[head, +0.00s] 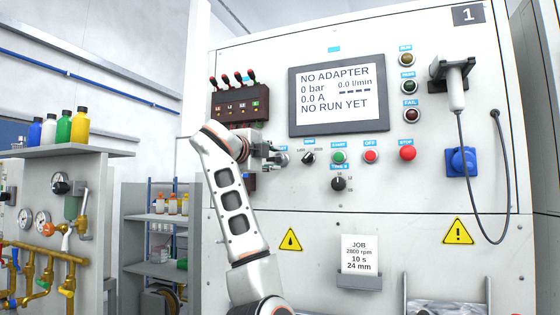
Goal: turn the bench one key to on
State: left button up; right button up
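The bench one panel (385,205) is a white upright face with a "1" plate at its top right. A small silver key switch (282,159) sits under a blue label at the left end of the control row. Its label is partly covered, and I cannot read the key's position. My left gripper (272,155) is at the key switch, with its fingers beside or on it. The fingers are small and partly hidden by my wrist, so I cannot tell whether they grip the key. My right gripper is not in view.
The screen (338,94) reads "NO ADAPTER", 0 bar and 0.0 A. Right of the key are a black selector (308,157), green start button (339,157), and red off (371,156) and stop (407,153) buttons. A lever block (238,105) juts out above my gripper.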

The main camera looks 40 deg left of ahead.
pick_arm(q)
jog(key=v, duration=1.2)
